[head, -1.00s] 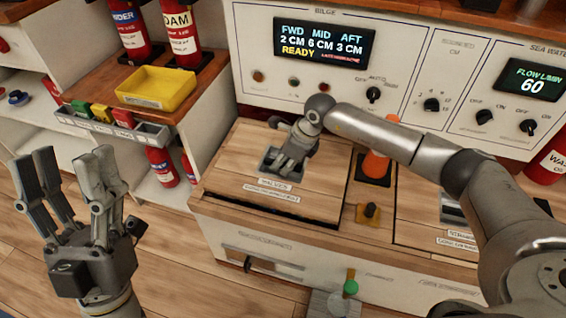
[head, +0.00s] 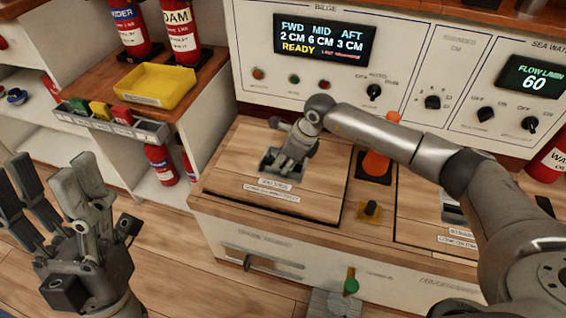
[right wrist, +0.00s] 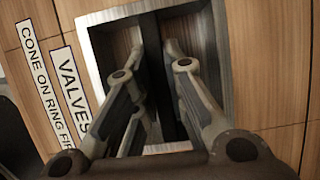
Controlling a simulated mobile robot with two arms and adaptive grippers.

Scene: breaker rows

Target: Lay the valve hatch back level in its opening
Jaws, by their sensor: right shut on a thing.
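The wooden valve hatch (head: 235,183) lies in the bench top with a dark gap along its front and right edges. I cannot tell if it sits fully level. Its labels read VALVES (right wrist: 72,88) and a line about a cone and ring in the right wrist view. My right gripper (head: 286,168) reaches down into the hatch's recessed grip (right wrist: 100,55), its fingers shut on the handle bar (right wrist: 158,70) there. My left gripper (head: 52,195) is open and empty in front of the shelves at left.
An orange cone (head: 376,163) stands right of the hatch, with a small yellow-based knob (head: 369,211) in front of it. A second hatch (head: 420,215) lies further right. The control panel (head: 255,45) rises behind. A yellow tray (head: 157,86) sits on the left shelf.

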